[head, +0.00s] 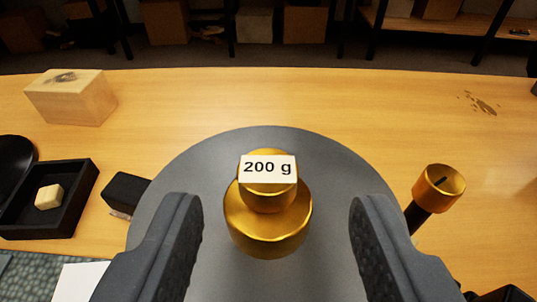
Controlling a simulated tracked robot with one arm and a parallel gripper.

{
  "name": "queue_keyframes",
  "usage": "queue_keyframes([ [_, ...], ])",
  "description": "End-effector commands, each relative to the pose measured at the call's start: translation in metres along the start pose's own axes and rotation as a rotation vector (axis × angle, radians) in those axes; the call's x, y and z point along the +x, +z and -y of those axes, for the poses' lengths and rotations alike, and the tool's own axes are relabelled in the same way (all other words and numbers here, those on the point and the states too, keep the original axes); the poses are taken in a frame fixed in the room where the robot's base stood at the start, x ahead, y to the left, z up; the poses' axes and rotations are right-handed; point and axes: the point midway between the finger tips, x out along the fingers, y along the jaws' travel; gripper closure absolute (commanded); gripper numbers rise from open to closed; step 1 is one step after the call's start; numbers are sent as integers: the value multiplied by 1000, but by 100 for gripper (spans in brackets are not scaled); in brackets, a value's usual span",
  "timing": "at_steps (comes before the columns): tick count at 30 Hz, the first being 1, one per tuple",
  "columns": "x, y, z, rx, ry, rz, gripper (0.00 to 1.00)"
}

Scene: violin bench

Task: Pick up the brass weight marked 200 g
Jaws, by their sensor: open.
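The brass weight (268,222) marked 200 g stands upright on a round grey plate (290,140) in the middle of the head view. It has a wide lower body and a narrower knob, and its white label faces me. My gripper (282,215) is open, with one dark finger to the left of the weight and one to the right. Clear gaps show between both fingers and the weight. Nothing is held.
A pale wooden block (70,97) lies at the back left. A black tray (85,200) with a small cream block (49,196) and a dark block (126,190) are left of the plate. A brass-capped post (438,187) stands close at right. The table behind the plate is clear.

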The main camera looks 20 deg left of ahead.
Motion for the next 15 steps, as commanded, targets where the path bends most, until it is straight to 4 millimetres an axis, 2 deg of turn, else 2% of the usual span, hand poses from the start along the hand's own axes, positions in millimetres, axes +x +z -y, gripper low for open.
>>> queue_keyframes([
  [3, 11, 1, 1, 1, -1, 2, 53],
  [11, 22, 0, 1, 2, 0, 0, 53],
  [15, 38, -2, 2, 0, 0, -2, 53],
])
